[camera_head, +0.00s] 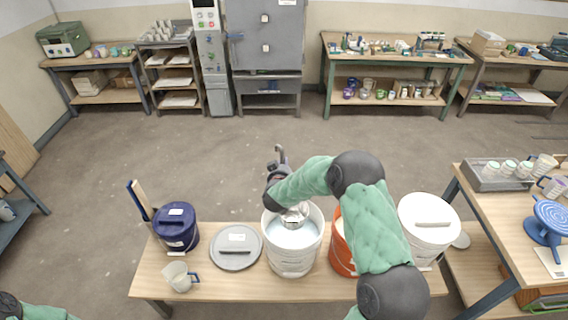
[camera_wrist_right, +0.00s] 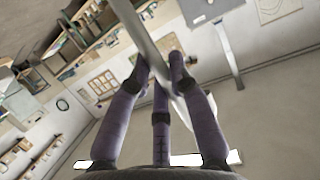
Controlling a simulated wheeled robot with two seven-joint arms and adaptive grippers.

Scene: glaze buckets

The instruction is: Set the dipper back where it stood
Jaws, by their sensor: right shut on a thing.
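The dipper's metal cup (camera_head: 293,218) shows in the head view over the mouth of the open white bucket (camera_head: 291,262), which holds pale glaze. I cannot tell whether the cup touches the glaze. My right gripper (camera_head: 279,172) is above the bucket's back rim, shut on the dipper's handle. The handle's hooked top (camera_head: 281,152) sticks out past the gripper. In the right wrist view the purple fingers (camera_wrist_right: 162,75) close around the metal handle (camera_wrist_right: 143,30). My left gripper is out of view; only part of that arm shows at the lower left.
On the bench (camera_head: 215,285) stand a lidded dark blue bucket (camera_head: 176,228), a grey lid (camera_head: 235,248), a pitcher (camera_head: 178,277), an orange bucket (camera_head: 342,257) partly behind my right arm, and a lidded white bucket (camera_head: 428,222). A side table (camera_head: 480,210) is at the right.

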